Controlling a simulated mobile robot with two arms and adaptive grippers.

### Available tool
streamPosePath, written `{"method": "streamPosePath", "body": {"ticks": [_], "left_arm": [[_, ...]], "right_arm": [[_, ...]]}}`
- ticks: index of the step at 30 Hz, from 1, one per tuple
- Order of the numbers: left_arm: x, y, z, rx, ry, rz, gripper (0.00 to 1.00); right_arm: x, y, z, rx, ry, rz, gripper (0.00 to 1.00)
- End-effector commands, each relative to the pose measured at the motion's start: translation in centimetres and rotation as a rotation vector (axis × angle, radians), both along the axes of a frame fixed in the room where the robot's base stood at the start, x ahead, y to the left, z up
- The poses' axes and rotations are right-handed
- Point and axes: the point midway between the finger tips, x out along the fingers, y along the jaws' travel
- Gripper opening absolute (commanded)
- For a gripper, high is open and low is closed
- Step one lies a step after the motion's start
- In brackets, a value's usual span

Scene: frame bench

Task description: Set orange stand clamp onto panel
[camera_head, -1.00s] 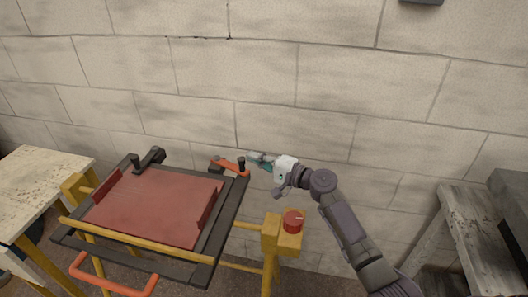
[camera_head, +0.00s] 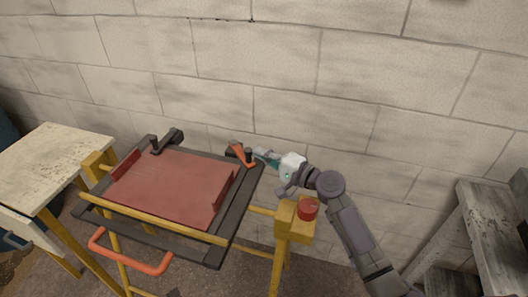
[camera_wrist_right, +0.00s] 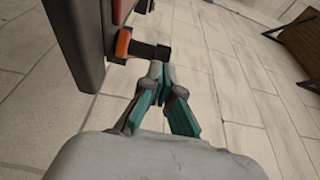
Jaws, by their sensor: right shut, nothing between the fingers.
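The orange stand clamp (camera_head: 239,153) is at the back right corner of the dark frame (camera_head: 238,207), tilted up toward the back left, with a dark knob beside it. The reddish panel (camera_head: 170,187) lies inside the frame. My right gripper (camera_head: 259,154) is just right of the clamp, its fingers shut and empty. In the right wrist view the fingertips (camera_wrist_right: 157,69) are close to the dark knob (camera_wrist_right: 151,51) beside the orange part (camera_wrist_right: 123,43); I cannot tell whether they touch it. My left gripper is out of view.
A dark clamp (camera_head: 166,140) is at the frame's back left. A yellow stand (camera_head: 294,220) with a red button (camera_head: 308,209) is at the right. An orange handle (camera_head: 130,262) is in front. A pale table (camera_head: 45,162) stands left, a block wall (camera_head: 300,70) behind.

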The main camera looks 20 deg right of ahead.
Motion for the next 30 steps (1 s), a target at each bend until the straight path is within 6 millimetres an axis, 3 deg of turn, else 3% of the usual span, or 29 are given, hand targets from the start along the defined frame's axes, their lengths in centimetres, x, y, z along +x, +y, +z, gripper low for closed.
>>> {"method": "streamPosePath", "body": {"ticks": [5,16,21,30], "left_arm": [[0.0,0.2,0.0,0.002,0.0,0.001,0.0],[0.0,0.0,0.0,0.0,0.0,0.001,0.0],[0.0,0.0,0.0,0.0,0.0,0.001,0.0],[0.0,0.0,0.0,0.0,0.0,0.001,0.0]], "right_arm": [[0.0,0.0,0.6,-0.001,-0.003,0.0,0.0],[0.0,0.0,7.3,-0.002,-0.007,0.001,0.0],[0.0,0.0,9.3,0.0,-0.003,0.0,0.0],[0.0,-0.1,10.0,0.001,0.001,0.0,0.0]]}}
